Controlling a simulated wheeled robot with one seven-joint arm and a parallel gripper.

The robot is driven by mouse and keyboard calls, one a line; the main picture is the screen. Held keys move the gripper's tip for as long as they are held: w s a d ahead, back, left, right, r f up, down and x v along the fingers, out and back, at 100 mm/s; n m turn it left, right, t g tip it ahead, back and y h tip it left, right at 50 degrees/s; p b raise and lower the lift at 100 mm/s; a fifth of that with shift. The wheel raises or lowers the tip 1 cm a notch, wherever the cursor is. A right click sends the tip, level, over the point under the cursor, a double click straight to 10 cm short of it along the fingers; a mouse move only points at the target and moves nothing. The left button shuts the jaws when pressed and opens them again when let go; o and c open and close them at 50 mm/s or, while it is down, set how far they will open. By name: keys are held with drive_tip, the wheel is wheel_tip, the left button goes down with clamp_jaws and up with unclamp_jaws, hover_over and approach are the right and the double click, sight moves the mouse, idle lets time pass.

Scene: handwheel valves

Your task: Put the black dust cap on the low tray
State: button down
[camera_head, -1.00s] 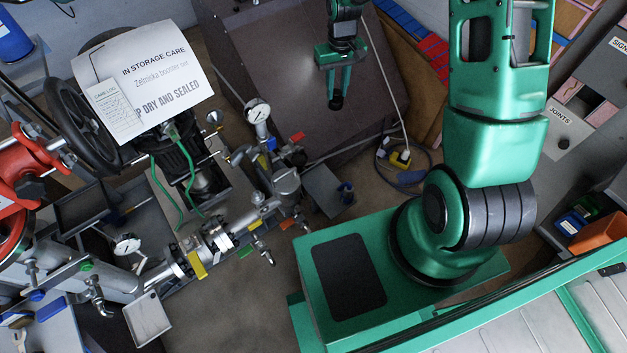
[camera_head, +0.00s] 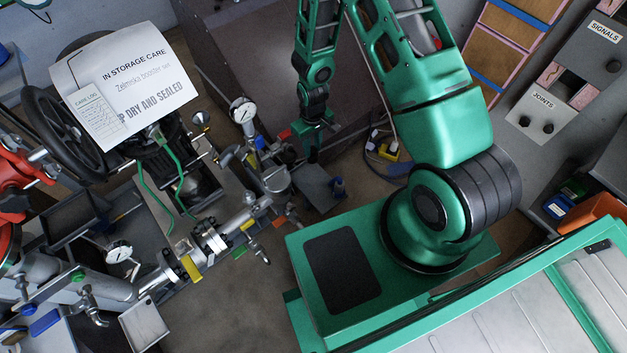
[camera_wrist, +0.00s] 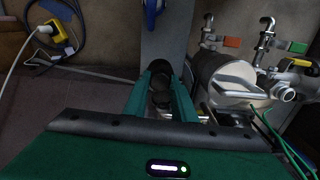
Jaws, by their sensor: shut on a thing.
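The black dust cap (camera_head: 313,156) is between the fingertips of my gripper (camera_head: 313,145), at the centre of the head view. In the wrist view the dark cap (camera_wrist: 160,98) shows between the green fingers of my gripper (camera_wrist: 161,80), which are shut on it. A low grey plate, which may be the low tray (camera_head: 316,187), lies just below and beyond the fingertips in the head view. The same grey surface (camera_wrist: 166,42) runs up from the fingertips in the wrist view. I cannot tell the gap between cap and plate.
A blue-handled item (camera_head: 338,186) stands on the grey plate's right side. Pipework with a pressure gauge (camera_head: 242,110) is close at the left of my gripper. A yellow plug on a cable (camera_head: 385,147) lies to the right. Another shallow grey tray (camera_head: 146,326) is at the lower left.

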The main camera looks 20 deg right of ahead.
sight(313, 163)
drive_tip(key=shift+n, duration=0.3)
drive_tip(key=f, duration=0.2)
drive_tip(key=s+f, duration=0.1)
drive_tip(key=f, duration=0.2)
drive_tip(key=s+f, duration=0.1)
drive_tip(key=f, duration=0.1)
drive_tip(key=shift+a+f, duration=0.15)
drive_tip(key=shift+a, duration=0.05)
drive_tip(key=shift+w+f, duration=0.1)
drive_tip(key=shift+f, duration=2.6)
drive_tip(key=c, duration=1.5)
unclamp_jaws()
drive_tip(key=shift+f, duration=0.1)
wheel_tip(313, 163, up, 12)
drive_tip(key=shift+r, duration=0.1)
drive_tip(key=shift+r, duration=0.1)
